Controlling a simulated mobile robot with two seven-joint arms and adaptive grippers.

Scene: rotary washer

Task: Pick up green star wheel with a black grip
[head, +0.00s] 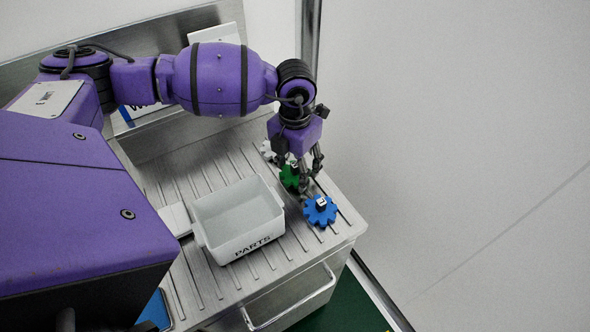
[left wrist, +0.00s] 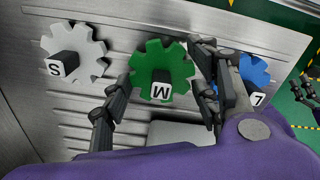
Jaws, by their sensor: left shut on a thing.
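The green star wheel (head: 289,177) is at the far right part of the ribbed metal counter. In the left wrist view the green wheel (left wrist: 160,62) has a black grip (left wrist: 161,86) with a white end marked M. My left gripper (head: 305,176) points down at the wheel. In the left wrist view the left gripper's fingers (left wrist: 163,70) stand on either side of the green wheel, shut on it. Whether the wheel is clear of the counter, I cannot tell.
A blue wheel (head: 320,210) lies close in front of the green one, and a white wheel (head: 268,150) lies just behind it. A white bin marked PARTS (head: 226,246) stands to the left, seemingly empty. The counter's right edge is near.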

